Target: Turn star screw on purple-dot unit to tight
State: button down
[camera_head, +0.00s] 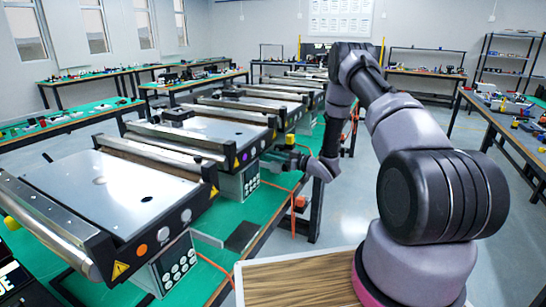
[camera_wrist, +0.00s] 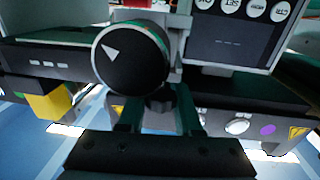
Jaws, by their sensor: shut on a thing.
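The purple-dot unit (camera_head: 166,145) is the second mini conveyor from the front in the head view. Its purple dot shows in the wrist view (camera_wrist: 267,130), right of my gripper. My gripper (camera_wrist: 160,112) is at the right end of this unit; the head view shows it small beside the frame (camera_head: 287,160). Its two fingers are closed around a small dark star screw (camera_wrist: 160,99), partly hidden by the fingers and the knob. How tight the screw is cannot be told.
A big black knob (camera_wrist: 128,62) with a white triangle sits right beside the screw. A grey control box (camera_wrist: 235,30) with round buttons is close by. A yellow block (camera_wrist: 50,101) is at left. The orange-dot conveyor (camera_head: 110,190) stands in front on the green table (camera_head: 236,212).

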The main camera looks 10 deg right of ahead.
jog(key=m+t+h, duration=0.2)
jog(key=m+h, duration=0.1)
jog(key=d+m+t+h, duration=0.1)
jog(key=t+h, duration=0.1)
jog(key=shift+w, duration=0.3)
jog(key=m+h, duration=0.1)
jog(key=h, duration=0.1)
jog(key=m+t+h, duration=0.1)
jog(key=h, duration=0.1)
jog(key=m+t+h, duration=0.1)
jog(key=m+h, duration=0.1)
jog(key=shift+w+d+f, duration=0.1)
jog(key=shift+w+d, duration=0.05)
jog(key=shift+d, duration=0.25)
jog(key=m+h, duration=0.2)
jog(key=h, duration=0.1)
jog(key=d+m+h, duration=0.1)
jog(key=m+h, duration=0.1)
jog(key=h, duration=0.1)
jog(key=shift+h, duration=0.3)
jog(key=shift+d+m+g+h, duration=0.25)
jog(key=shift+m+g+h, duration=0.3)
jog(key=shift+m+h, duration=0.55)
jog(key=shift+d+m+g+h, duration=0.25)
jog(key=shift+m+g+h, duration=0.45)
jog(key=shift+h, duration=0.7)
jog(key=c, duration=0.6)
grip_release()
